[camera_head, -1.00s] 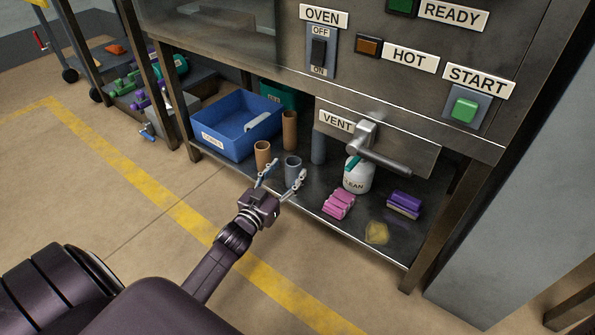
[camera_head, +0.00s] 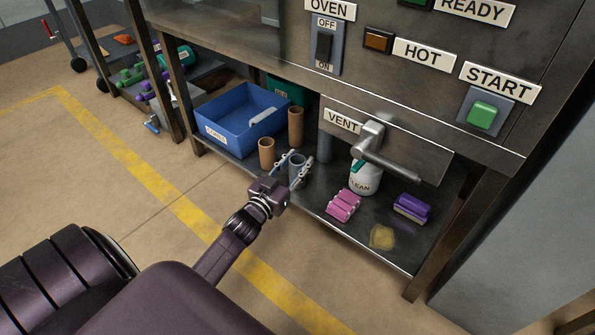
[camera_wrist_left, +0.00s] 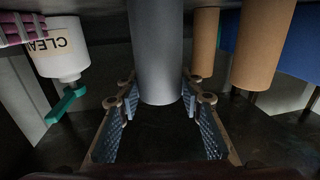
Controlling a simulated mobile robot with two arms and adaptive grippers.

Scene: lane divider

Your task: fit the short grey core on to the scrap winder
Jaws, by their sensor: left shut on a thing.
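The short grey core (camera_head: 297,167) stands upright on the metal lower shelf under the oven, in front of a taller grey core (camera_head: 325,147). My left gripper (camera_head: 296,164) is shut on the short grey core, with one finger on each side. I cannot pick out the scrap winder for certain in these frames. My right gripper is not in view.
Two brown cores (camera_head: 266,153) (camera_head: 295,126) stand close to the left and behind. A blue bin (camera_head: 226,140) is at the shelf's left. A spray bottle (camera_head: 362,181), pink rolls (camera_head: 343,205), a purple block (camera_head: 412,208) and a yellow patch (camera_head: 382,237) are right. The oven underside hangs above.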

